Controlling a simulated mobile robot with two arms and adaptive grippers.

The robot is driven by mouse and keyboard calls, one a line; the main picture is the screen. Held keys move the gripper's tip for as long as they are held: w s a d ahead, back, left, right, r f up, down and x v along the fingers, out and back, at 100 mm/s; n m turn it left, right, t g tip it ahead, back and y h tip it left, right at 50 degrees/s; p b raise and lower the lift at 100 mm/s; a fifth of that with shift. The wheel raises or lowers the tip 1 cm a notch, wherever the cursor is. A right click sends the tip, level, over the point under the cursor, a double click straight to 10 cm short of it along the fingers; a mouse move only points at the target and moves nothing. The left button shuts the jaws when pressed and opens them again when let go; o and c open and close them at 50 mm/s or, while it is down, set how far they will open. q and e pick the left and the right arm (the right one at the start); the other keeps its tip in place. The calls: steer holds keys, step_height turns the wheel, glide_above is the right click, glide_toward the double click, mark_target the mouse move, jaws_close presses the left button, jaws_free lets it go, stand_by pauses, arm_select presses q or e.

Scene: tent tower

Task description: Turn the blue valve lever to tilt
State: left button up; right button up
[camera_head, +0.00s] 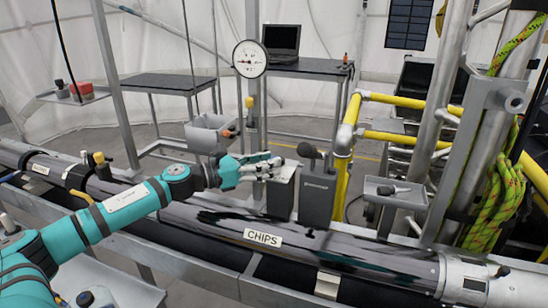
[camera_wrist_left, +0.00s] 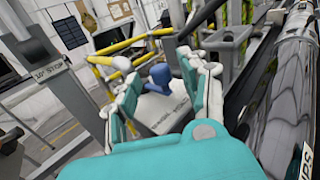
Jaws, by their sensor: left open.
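The blue lever (camera_wrist_left: 159,76) shows in the left wrist view as a rounded blue knob on top of a grey box (camera_wrist_left: 160,112) with dark lettering. It appears between and beyond the spread fingers; I see no clear contact. My left gripper (camera_head: 268,166) is open, reaching right above a second grey box (camera_head: 281,195) behind the pipe. My right gripper is out of view.
A long dark pipe labelled CHIPS (camera_head: 263,238) runs across the front. A round gauge (camera_head: 250,58) stands on a post behind my gripper. Yellow rails (camera_head: 346,150) and a steel post (camera_head: 430,110) are to the right. A grey bin (camera_head: 209,133) hangs behind the arm.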

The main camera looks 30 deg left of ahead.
arm_select(q)
steer(key=shift+p+x, duration=0.35)
steer(key=shift+x, duration=0.75)
steer(key=shift+c, duration=0.4)
steer(key=shift+d, duration=0.1)
jaws_close()
